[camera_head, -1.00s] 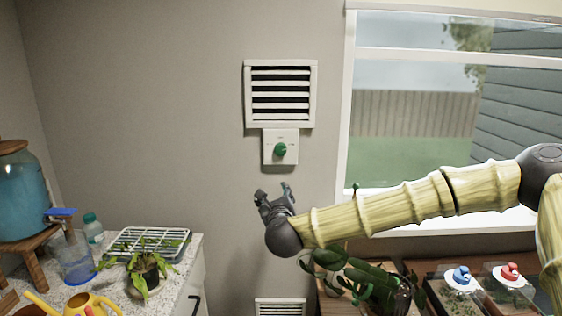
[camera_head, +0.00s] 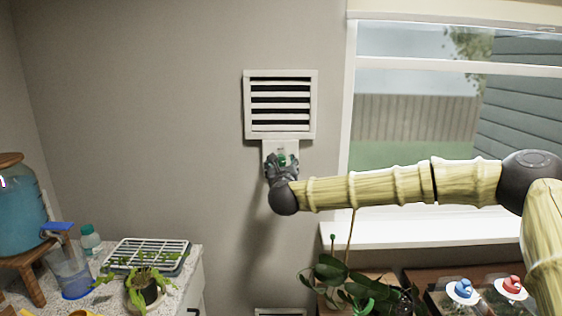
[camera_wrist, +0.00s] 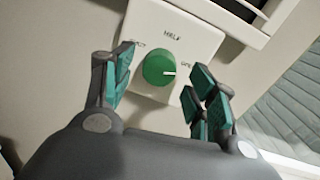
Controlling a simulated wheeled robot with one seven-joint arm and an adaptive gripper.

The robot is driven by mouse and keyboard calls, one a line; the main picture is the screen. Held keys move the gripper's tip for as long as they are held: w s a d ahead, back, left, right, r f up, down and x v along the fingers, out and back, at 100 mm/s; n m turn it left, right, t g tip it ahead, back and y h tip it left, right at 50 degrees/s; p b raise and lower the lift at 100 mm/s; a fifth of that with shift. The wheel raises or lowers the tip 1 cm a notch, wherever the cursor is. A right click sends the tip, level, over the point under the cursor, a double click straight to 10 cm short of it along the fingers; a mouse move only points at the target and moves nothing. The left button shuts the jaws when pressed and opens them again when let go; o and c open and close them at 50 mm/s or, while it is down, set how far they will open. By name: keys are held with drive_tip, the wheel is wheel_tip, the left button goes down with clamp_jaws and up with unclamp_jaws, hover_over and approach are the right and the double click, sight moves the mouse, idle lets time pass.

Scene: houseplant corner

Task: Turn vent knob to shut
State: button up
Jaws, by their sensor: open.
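The green vent knob (camera_wrist: 160,68) sits on a white wall plate (camera_wrist: 188,22) lettered with what reads as SHUT at left, HALF at the top and OPEN at right. Its white pointer line points right, toward OPEN. In the head view the knob (camera_head: 282,156) is partly hidden behind my gripper (camera_head: 281,161). In the wrist view my gripper (camera_wrist: 160,85) is open, with one teal-padded finger on each side of the knob and gaps between. The louvred vent (camera_head: 280,104) above the plate has dark gaps between its slats.
A window (camera_head: 440,120) with a white sill is to the right. Below are a leafy plant (camera_head: 335,275) and lidded trays with blue and red knobs (camera_head: 462,288). A counter at left holds a dish rack (camera_head: 150,256), a pitcher (camera_head: 70,270) and a small plant. The wall around the knob is bare.

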drive_tip(key=shift+w, duration=0.85)
drive_tip(key=c, duration=1)
